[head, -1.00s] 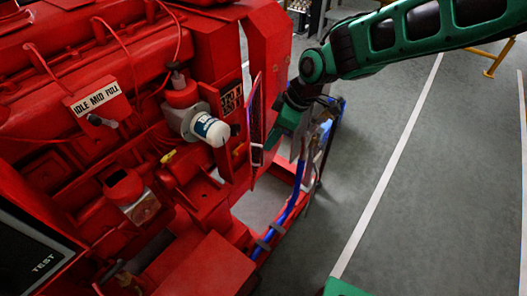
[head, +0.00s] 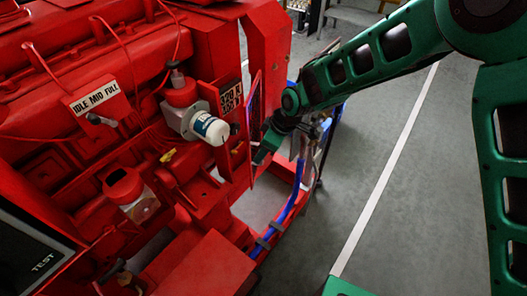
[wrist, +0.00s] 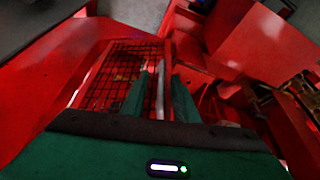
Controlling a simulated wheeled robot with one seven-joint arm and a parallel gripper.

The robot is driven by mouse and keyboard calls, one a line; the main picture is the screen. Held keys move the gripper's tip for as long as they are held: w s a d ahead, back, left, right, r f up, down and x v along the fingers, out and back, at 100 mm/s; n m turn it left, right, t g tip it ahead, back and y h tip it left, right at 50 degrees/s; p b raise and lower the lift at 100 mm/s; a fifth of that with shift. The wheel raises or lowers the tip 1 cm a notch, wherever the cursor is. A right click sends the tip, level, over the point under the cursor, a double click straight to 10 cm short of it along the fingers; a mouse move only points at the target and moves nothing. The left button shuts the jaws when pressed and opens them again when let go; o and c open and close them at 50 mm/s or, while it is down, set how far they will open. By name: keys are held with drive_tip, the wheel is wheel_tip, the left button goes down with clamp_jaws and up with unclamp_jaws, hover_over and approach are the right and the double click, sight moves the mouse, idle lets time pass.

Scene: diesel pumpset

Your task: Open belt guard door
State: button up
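The belt guard door (head: 256,115) is a thin red panel, seen almost edge-on, standing out from the right side of the red engine in the head view. In the wrist view it shows as a red frame with dark wire mesh (wrist: 118,75). My gripper (head: 262,153) is at the door's right side, near its lower part. In the wrist view its two green fingers (wrist: 160,98) are apart, and a pale strip near the door's right edge shows between them. I cannot tell whether either finger touches the door.
The red engine (head: 110,140) fills the left, with a white filter (head: 211,129) sticking out near the door. Blue hoses (head: 285,212) run along the base frame below. Grey floor (head: 400,220) with a white line is open on the right.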

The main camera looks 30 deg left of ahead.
clamp_jaws()
drive_tip(key=shift+w, duration=0.15)
idle(1.4)
